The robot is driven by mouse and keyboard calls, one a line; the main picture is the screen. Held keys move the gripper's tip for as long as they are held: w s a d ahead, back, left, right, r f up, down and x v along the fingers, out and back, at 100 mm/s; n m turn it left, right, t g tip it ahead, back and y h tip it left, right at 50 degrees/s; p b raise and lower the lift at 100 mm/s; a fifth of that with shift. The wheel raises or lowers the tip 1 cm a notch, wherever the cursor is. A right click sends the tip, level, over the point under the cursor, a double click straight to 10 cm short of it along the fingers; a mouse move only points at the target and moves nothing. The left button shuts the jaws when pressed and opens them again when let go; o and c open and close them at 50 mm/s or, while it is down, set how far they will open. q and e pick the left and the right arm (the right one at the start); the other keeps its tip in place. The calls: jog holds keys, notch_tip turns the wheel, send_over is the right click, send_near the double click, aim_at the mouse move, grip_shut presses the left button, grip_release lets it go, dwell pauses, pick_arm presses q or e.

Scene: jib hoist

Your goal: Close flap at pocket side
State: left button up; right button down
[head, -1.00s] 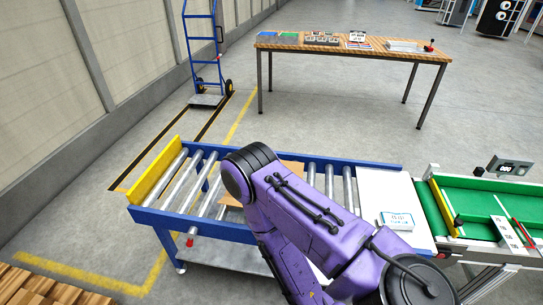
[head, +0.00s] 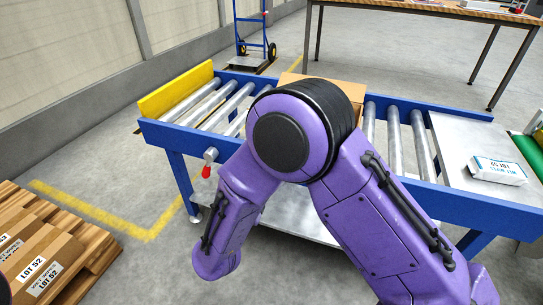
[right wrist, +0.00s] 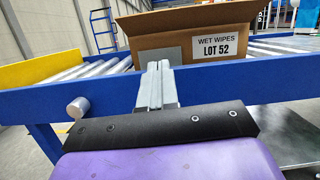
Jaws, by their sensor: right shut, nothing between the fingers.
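A brown cardboard box (right wrist: 215,45) labelled "WET WIPES LOT 52" sits on the roller conveyor in the right wrist view, its top open. My right gripper (right wrist: 160,67) is shut and empty, close in front of the box's near face; contact cannot be told. My left gripper is not in view.
The conveyor's blue rail (head: 175,135) and yellow end stop (head: 178,90) lie around the box. A white pack with blue print (head: 497,170) lies on the metal plate at right. Stacked cartons (head: 40,255) stand on a pallet at lower left. A table is behind.

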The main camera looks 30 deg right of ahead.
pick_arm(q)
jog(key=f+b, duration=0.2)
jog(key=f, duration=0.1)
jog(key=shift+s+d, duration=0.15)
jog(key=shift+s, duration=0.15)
pick_arm(e)
jog(key=w+d+r, duration=0.6)
jog(key=w+d, duration=0.1)
jog(key=d, duration=0.2)
jog(key=shift+r+m, duration=0.15)
jog(key=shift+m, duration=0.25)
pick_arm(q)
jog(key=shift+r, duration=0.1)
